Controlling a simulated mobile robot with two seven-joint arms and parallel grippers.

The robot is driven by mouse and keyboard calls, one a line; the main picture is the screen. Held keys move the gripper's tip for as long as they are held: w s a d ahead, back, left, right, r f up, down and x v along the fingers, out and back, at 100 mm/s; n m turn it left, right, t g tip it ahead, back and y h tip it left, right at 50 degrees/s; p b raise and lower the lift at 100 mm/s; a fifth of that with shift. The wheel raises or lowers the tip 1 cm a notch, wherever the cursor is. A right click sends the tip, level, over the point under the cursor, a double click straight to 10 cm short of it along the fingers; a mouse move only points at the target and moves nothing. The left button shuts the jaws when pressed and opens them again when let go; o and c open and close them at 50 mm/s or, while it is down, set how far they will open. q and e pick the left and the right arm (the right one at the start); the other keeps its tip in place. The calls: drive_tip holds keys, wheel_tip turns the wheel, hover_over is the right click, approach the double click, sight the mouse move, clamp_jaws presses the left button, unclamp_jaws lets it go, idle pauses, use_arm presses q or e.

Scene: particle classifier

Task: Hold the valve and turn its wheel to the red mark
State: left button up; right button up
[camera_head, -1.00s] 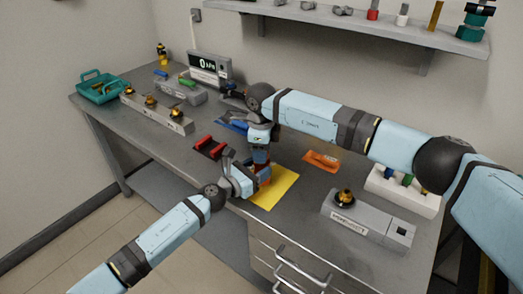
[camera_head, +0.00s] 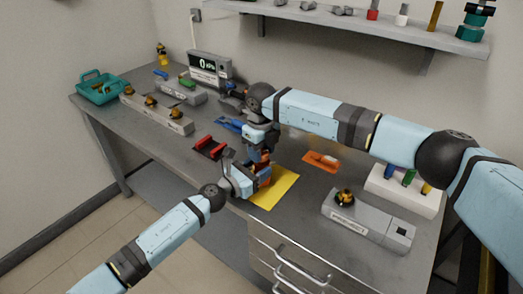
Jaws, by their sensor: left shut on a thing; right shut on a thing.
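The valve (camera_head: 264,172) is a small dark and orange thing above the yellow mat (camera_head: 281,188), mostly hidden between my two grippers. My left gripper (camera_head: 257,180) comes in from the left, low over the mat, and is shut on the lower part of the valve. My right gripper (camera_head: 262,154) points down from above and is shut on the valve's upper part, where the wheel would be. The wheel and the red mark cannot be made out.
A grey fixture (camera_head: 368,222) and white block (camera_head: 403,190) stand at right. A display (camera_head: 209,66), valve rack (camera_head: 156,112) and teal basket (camera_head: 103,87) stand farther back.

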idle(0.3)
drive_tip(key=o, duration=0.9)
drive_tip(key=shift+o, duration=0.2)
wheel_tip(320, 180, up, 12)
use_arm(q)
drive_tip(key=o, duration=1.4)
drive_tip(key=shift+o, duration=0.2)
